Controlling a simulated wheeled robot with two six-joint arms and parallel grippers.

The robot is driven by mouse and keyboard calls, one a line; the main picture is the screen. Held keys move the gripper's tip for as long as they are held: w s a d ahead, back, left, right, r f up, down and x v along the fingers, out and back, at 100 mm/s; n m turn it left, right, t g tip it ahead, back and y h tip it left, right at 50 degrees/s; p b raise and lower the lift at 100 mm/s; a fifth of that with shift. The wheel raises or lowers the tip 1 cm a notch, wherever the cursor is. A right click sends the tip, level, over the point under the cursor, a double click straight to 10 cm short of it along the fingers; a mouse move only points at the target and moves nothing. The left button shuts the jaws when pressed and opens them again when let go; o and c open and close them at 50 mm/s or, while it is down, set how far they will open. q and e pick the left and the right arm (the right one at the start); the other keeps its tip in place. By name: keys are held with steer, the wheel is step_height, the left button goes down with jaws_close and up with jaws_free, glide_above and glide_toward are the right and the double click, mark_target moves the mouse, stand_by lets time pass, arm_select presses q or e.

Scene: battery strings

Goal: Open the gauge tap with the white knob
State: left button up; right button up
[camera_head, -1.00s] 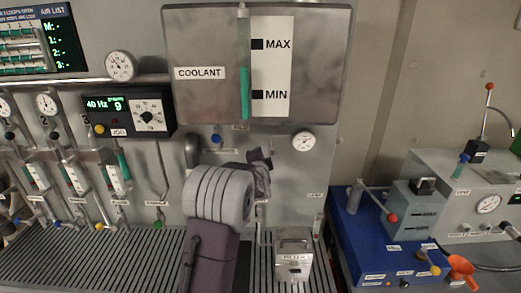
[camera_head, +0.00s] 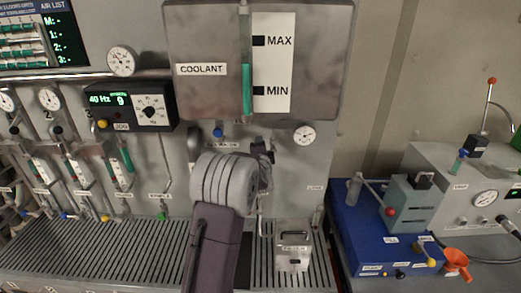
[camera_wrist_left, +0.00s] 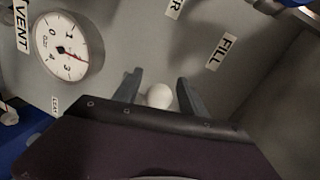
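The white knob (camera_wrist_left: 159,95) shows in the left wrist view as a round white ball between my left gripper's two fingers. My left gripper (camera_wrist_left: 158,90) is open, with a finger on each side of the knob and small gaps visible. In the head view the left gripper (camera_head: 266,150) is at the grey panel below the coolant tank, left of a round gauge (camera_head: 304,133). The knob is hidden there behind my arm. The gauge (camera_wrist_left: 67,47) is left of the fingers in the wrist view. My right gripper is in neither view.
The coolant tank (camera_head: 205,95) juts out above the gripper. A metal box (camera_head: 293,252) stands on the slatted shelf (camera_head: 90,255) below. A blue unit (camera_head: 365,235) is at right. FILL (camera_wrist_left: 221,51) and VENT (camera_wrist_left: 21,26) labels flank the knob area.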

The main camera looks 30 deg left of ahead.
arm_select(q)
steer(key=shift+s+d, duration=0.2)
steer(key=shift+s, duration=0.1)
steer(key=b+v, duration=0.2)
steer(key=v, duration=0.6)
steer(key=shift+s+b, duration=0.15)
steer(key=shift+b, duration=0.15)
steer(key=shift+r, duration=0.1)
steer(key=shift+d, duration=0.1)
